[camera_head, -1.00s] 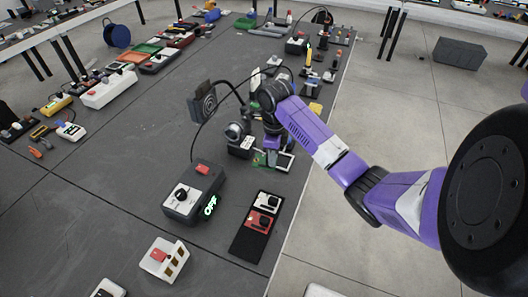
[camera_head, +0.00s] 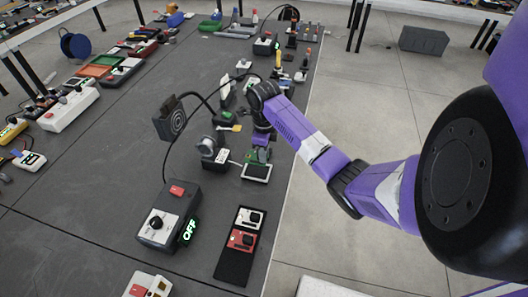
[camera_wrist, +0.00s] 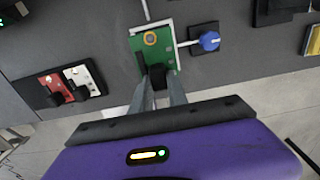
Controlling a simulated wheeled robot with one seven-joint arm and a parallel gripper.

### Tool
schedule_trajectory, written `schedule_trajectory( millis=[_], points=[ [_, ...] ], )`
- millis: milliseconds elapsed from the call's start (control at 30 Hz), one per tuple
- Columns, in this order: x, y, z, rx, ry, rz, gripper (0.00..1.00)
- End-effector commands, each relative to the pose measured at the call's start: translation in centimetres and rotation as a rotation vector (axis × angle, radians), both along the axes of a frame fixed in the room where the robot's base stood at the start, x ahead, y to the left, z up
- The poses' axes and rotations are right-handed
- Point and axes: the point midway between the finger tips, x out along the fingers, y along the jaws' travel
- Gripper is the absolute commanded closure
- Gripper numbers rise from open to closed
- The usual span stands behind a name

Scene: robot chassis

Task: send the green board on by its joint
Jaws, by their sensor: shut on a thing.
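The green board (camera_wrist: 152,44) is a small flat piece with an orange ring near its far end, seen in the wrist view. My gripper (camera_wrist: 158,80) is shut on a black block at the near edge of the board, between its two grey fingers. In the head view my gripper (camera_head: 261,152) points down just behind a white-edged plate (camera_head: 257,171). Only a little green shows there between the fingers. Whether the board touches anything beneath it cannot be told.
A camera-like device (camera_head: 213,152) stands left of the gripper. A grey box marked OFF (camera_head: 168,215) and a black tray (camera_head: 236,265) with red and white parts are nearer. In the wrist view a blue knob (camera_wrist: 208,41) is beside the board.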

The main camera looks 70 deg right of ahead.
Motion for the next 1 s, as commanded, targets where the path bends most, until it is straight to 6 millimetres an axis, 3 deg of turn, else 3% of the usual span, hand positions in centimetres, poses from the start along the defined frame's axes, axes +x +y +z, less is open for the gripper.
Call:
schedule_trajectory(
  millis=[33, 200, 600, 1000],
  points=[
    [0.0, 0.1, 0.4, 0.003, 0.000, 0.000, 1.00],
    [0.0, 0.1, -1.9, 0.002, 0.001, 0.000, 1.00],
    [0.0, 0.0, -5.0, 0.001, 0.000, 0.000, 1.00],
    [0.0, 0.0, -5.8, 0.000, 0.001, 0.001, 1.00]
  ],
)
